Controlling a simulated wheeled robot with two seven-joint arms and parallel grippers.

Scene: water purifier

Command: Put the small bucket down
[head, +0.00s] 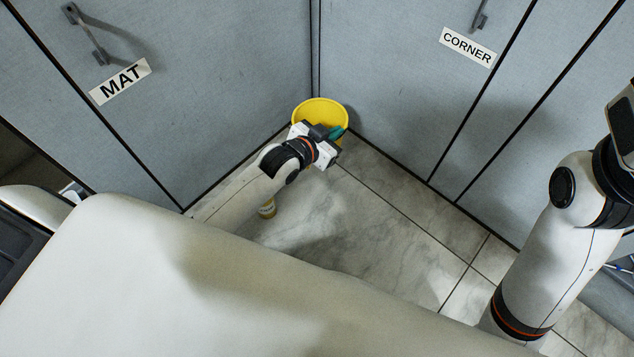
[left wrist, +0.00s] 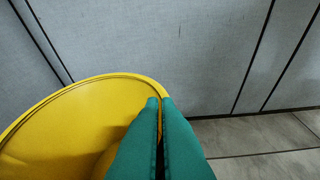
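The small yellow bucket (head: 318,109) is at the corner where two grey panel walls meet, with its open top facing up. My left gripper (head: 337,132) is at its near right rim. In the left wrist view, the bucket (left wrist: 75,125) fills the left side, and the teal fingers of the left gripper (left wrist: 160,102) are close together on its rim, one on each side. The arm hides the bucket's lower part, so I cannot tell whether it touches the floor. My right arm shows at the right edge of the head view, but its fingertips are out of view.
The left wall carries a MAT label (head: 120,82) and a handle; the right wall carries a CORNER label (head: 467,46). The tiled floor (head: 400,245) to the right is clear.

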